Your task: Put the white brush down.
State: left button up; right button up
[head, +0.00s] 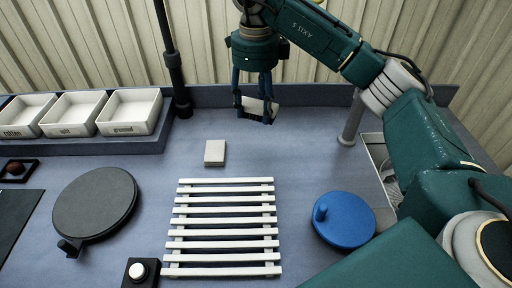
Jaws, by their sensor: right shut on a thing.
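The white brush (260,104) is a small pale block between the fingers of my right gripper (256,112). The right gripper points down and is shut on it, near the back of the table. The fingers cover parts of the brush, and I cannot tell how high it is above the table. My left gripper does not show.
A pale block (215,152) lies on the table (310,160), behind a white slatted rack (222,229). A black round plate (95,203) is at left, a blue round lid (343,221) at right. Labelled white trays (130,112) stand at back left, beside a black post (172,60).

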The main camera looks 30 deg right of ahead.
aim_at(257, 119)
jog(key=f, duration=0.2)
jog(key=f+p, duration=0.1)
jog(key=f, duration=0.2)
jog(key=shift+d, duration=0.2)
notch_tip(257, 119, down, 7)
jog(key=shift+w+r+p, duration=0.1)
jog(key=shift+p, duration=0.65)
notch_tip(257, 119, down, 4)
jog(key=shift+r+p, duration=0.2)
jog(key=shift+p, duration=0.3)
jog(key=shift+f, duration=0.45)
jog(key=o, duration=1)
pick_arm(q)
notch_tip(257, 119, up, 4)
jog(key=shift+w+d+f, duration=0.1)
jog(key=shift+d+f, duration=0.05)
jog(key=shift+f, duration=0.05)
